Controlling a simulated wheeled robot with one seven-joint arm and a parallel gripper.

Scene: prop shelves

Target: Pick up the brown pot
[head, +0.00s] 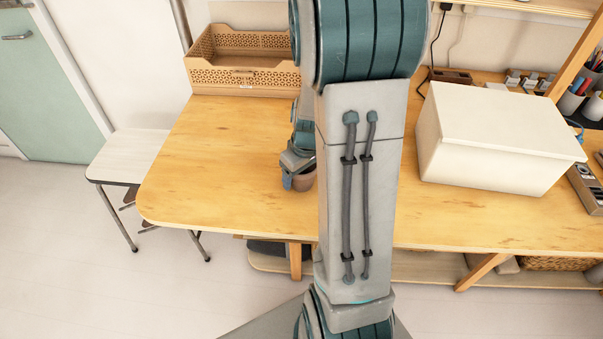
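The brown pot (304,183) stands on the wooden table, small and partly covered. My arm link hides its right side, and my gripper covers part of its top and left. My gripper (293,174) is down at the pot, with one finger at the pot's left side. The other finger is hidden, so I cannot tell whether the gripper is open or shut on the pot. The pot's base appears to be at table height.
A brown perforated crate (243,82) is at the table's back left. A large white box (495,135) stands to the right, with pen cups (571,101) beyond it. A white stool (128,160) stands by the left edge. The table's left part (215,165) is clear.

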